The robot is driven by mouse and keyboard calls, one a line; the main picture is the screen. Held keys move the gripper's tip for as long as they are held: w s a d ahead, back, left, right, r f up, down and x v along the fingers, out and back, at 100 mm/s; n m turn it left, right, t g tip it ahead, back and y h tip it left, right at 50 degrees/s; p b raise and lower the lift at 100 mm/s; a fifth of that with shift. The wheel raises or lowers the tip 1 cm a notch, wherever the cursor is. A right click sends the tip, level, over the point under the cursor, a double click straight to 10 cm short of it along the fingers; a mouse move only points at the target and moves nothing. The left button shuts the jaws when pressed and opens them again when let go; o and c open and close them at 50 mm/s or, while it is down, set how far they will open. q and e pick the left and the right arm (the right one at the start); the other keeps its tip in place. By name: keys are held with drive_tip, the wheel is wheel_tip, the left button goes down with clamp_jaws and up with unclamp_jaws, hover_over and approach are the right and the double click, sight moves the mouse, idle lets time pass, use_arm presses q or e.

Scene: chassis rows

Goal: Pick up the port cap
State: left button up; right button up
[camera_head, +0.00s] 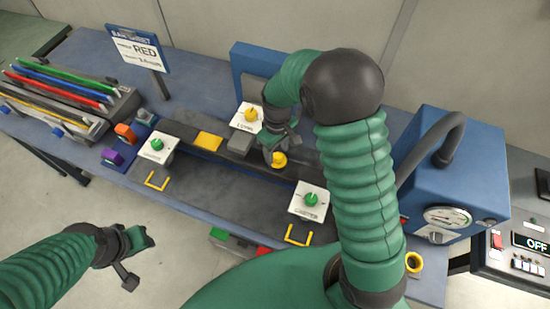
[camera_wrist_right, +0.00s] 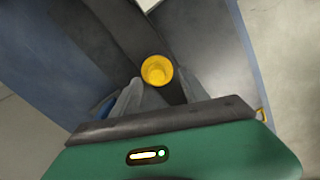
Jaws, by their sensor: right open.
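A yellow round cap (camera_head: 279,159), which I take to be the port cap, sits on the dark channel in the middle of the bench. In the right wrist view the yellow cap (camera_wrist_right: 157,70) lies just beyond and between my finger tips. My right gripper (camera_head: 271,147) is right beside it, reaching down from above; its fingers (camera_wrist_right: 158,92) are open and hold nothing. Whether a finger touches the cap cannot be told. My left gripper (camera_head: 143,238) hangs low at the left, off the bench, away from the cap; its jaw state is unclear.
White plates with a green knob (camera_head: 157,144), a yellow knob (camera_head: 251,115) and another green knob (camera_head: 311,198) surround the channel. A blue machine (camera_head: 455,165) with gauge and hose stands right. A sign (camera_head: 138,50) and rack of coloured bars (camera_head: 65,90) stand left.

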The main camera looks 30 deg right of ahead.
sight(280, 155)
drive_tip(key=shift+s+d+f, duration=0.1)
drive_tip(key=shift+s+f, duration=0.05)
drive_tip(key=shift+f, duration=0.4)
drive_tip(key=shift+s+d+f, duration=0.1)
drive_tip(key=shift+s+f, duration=0.05)
drive_tip(key=shift+f, duration=0.4)
drive_tip(key=shift+w+d+f, duration=0.2)
drive_tip(key=shift+d+f, duration=0.1)
drive_tip(key=shift+d, duration=0.1)
drive_tip(key=shift+c, duration=1.6)
drive_tip(key=shift+a+r, duration=0.15)
drive_tip(key=shift+a, duration=0.3)
clamp_jaws()
drive_tip(key=shift+d, duration=0.25)
